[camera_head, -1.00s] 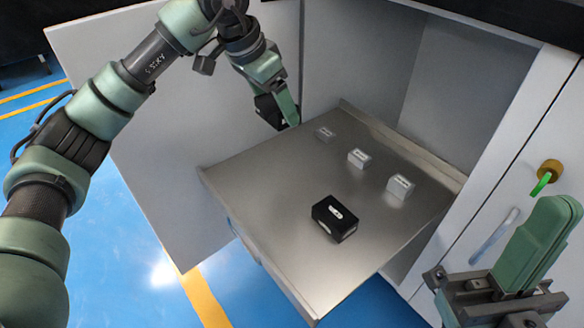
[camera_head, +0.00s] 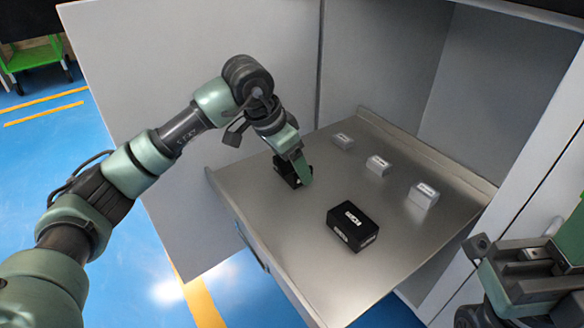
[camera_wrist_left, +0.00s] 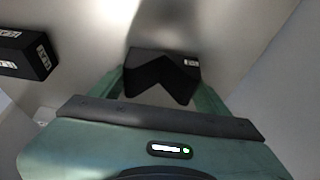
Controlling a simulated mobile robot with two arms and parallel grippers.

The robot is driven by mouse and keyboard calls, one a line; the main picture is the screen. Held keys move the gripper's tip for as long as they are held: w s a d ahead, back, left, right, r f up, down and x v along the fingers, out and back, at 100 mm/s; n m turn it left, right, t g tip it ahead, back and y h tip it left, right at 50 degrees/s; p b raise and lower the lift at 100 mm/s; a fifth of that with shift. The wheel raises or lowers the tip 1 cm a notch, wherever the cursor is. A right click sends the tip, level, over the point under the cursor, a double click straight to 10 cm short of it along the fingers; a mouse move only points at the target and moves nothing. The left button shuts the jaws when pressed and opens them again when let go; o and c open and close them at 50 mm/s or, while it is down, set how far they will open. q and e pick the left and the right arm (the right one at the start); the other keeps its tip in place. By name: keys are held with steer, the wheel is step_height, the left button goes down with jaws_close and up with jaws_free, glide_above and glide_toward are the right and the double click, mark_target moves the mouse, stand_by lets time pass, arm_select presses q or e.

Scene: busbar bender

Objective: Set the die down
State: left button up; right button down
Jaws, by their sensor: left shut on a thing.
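My left gripper (camera_head: 298,172) is shut on a black die (camera_head: 284,168) over the left side of the metal drawer tray (camera_head: 275,215). In the left wrist view the held black die (camera_wrist_left: 160,70) has a V-shaped notch and a small white label, and sits between the green fingers. The die is low, at or just above the tray surface; I cannot tell whether it touches. My right gripper (camera_head: 545,262) is at the lower right, partly cut off by the frame, away from the tray; its fingertips are not clearly seen.
Another black block (camera_head: 352,226) with a white label lies at the tray's front; it also shows in the left wrist view (camera_wrist_left: 28,55). Three small grey blocks (camera_head: 378,165) stand in a row towards the back right. Cabinet walls rise behind the tray. Bare tray lies between the blocks.

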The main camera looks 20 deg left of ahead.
arm_select(q)
steer(key=shift+r, duration=0.1)
stand_by(0.3)
steer(key=o, duration=2.1)
steer(key=shift+f, duration=0.2)
steer(key=shift+r, duration=0.1)
